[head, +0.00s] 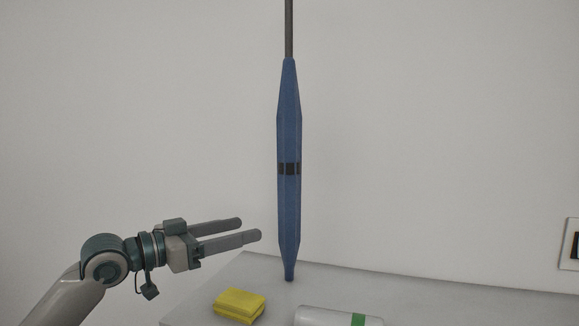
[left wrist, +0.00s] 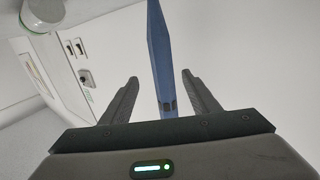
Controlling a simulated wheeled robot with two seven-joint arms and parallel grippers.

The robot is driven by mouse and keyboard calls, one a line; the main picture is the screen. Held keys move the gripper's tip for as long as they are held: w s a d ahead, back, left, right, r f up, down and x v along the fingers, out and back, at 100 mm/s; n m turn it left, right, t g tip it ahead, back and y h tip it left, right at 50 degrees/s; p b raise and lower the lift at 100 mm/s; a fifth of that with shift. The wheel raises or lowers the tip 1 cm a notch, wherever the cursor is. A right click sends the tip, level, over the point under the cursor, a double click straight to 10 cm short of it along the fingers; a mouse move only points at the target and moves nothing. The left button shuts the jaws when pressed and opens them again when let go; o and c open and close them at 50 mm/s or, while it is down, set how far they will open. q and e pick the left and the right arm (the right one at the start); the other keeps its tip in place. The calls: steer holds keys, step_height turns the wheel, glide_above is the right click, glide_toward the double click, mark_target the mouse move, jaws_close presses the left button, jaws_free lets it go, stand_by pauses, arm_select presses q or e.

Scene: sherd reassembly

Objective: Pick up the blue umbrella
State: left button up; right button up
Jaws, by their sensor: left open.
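The blue umbrella (head: 289,125) stands upright and closed, with a dark band around its middle. Its lower tip is at the white table surface and its grey shaft runs up out of the head view. My left gripper (head: 251,229) is open and empty, to the left of the umbrella's lower part, with its fingers pointing right towards it. In the left wrist view the umbrella (left wrist: 159,55) shows beyond and between the two open fingers (left wrist: 160,88); its lower part is hidden behind the gripper body. My right gripper is not in view.
A folded yellow cloth (head: 239,304) lies on the table (head: 420,285), below my left gripper. A white cylinder with a green band (head: 338,317) lies at the front edge of the head view. A plain wall is behind, with a wall plate (head: 572,244) at the far right.

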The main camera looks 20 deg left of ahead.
mark_target(282, 220)
arm_select(q)
steer(key=p+x, duration=0.5)
steer(key=x, duration=0.6)
steer(key=shift+w+d+r+p, duration=0.1)
steer(key=shift+w+d+p, duration=0.05)
steer(key=shift+w+p, duration=0.15)
steer(key=shift+w+d, duration=0.2)
steer(key=shift+w, duration=0.1)
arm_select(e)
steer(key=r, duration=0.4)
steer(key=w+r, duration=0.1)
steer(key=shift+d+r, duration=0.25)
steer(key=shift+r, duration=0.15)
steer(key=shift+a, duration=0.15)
